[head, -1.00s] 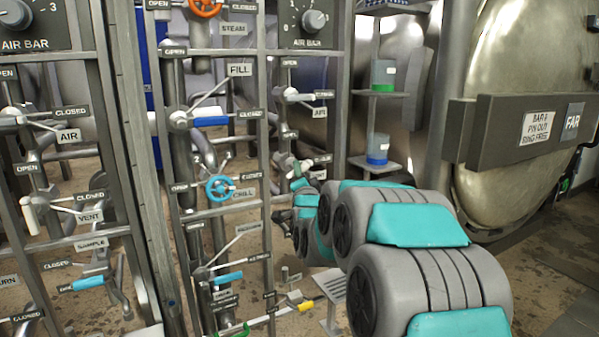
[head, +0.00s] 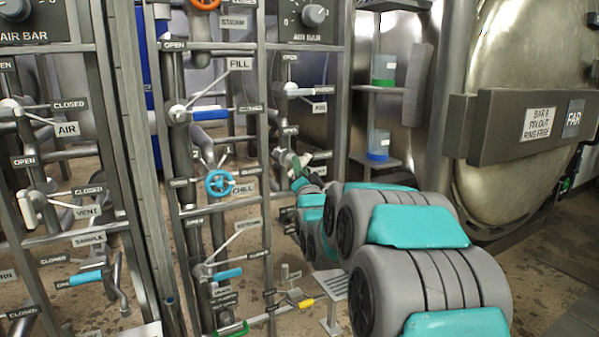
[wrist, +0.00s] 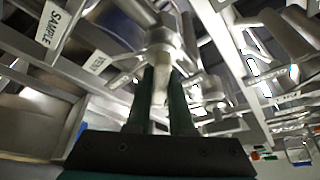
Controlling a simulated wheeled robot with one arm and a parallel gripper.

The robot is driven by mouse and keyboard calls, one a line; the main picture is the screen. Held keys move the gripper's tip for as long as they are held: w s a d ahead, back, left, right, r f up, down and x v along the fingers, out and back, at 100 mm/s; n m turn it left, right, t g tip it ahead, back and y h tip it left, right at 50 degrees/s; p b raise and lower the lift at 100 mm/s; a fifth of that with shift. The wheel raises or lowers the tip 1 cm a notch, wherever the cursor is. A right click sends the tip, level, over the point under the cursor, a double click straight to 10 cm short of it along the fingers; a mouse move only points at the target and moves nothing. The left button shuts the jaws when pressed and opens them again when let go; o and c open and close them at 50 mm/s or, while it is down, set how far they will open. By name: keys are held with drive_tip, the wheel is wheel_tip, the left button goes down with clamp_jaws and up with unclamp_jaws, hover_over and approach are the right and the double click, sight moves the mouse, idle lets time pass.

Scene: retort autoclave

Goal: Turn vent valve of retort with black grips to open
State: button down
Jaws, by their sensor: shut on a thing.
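My gripper (wrist: 165,85) is shut on a pale lever handle (wrist: 152,76) in the wrist view, with one dark green finger on each side of it. The lever joins a metal valve body (wrist: 163,40) just beyond. A VENT label (wrist: 97,62) hangs to its left. In the head view my gripper (head: 298,170) is at the right-hand pipe panel, below the AIR label (head: 320,108); my arm hides much of the valve there. No black grips can be made out.
A cyan CHILL wheel (head: 219,183) and a blue-handled FILL lever (head: 210,114) are on the middle panel, left of my gripper. A shelf (head: 376,159) with a blue-based container (head: 378,146) stands behind my arm. The large round retort door (head: 530,60) is at right.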

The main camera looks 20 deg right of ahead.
drive_tip(key=n+y, duration=0.1)
drive_tip(key=n, duration=0.2)
drive_tip(key=n+t+y+b, duration=0.1)
drive_tip(key=n, duration=0.2)
drive_tip(key=shift+d+f+t+y, duration=0.1)
drive_tip(key=shift+f+t+y, duration=0.05)
drive_tip(key=shift+t+y, duration=0.2)
drive_tip(key=shift+n+t+y, duration=0.15)
drive_tip(key=shift+n+y, duration=0.75)
drive_tip(key=shift+n, duration=0.8)
drive_tip(key=shift+n+t+y, duration=0.1)
drive_tip(key=shift+n+y, duration=0.75)
drive_tip(key=shift+n, duration=0.85)
drive_tip(key=c, duration=0.8)
unclamp_jaws()
drive_tip(key=shift+s, duration=0.15)
drive_tip(key=v, duration=0.7)
drive_tip(key=shift+s, duration=0.25)
drive_tip(key=shift+f, duration=0.1)
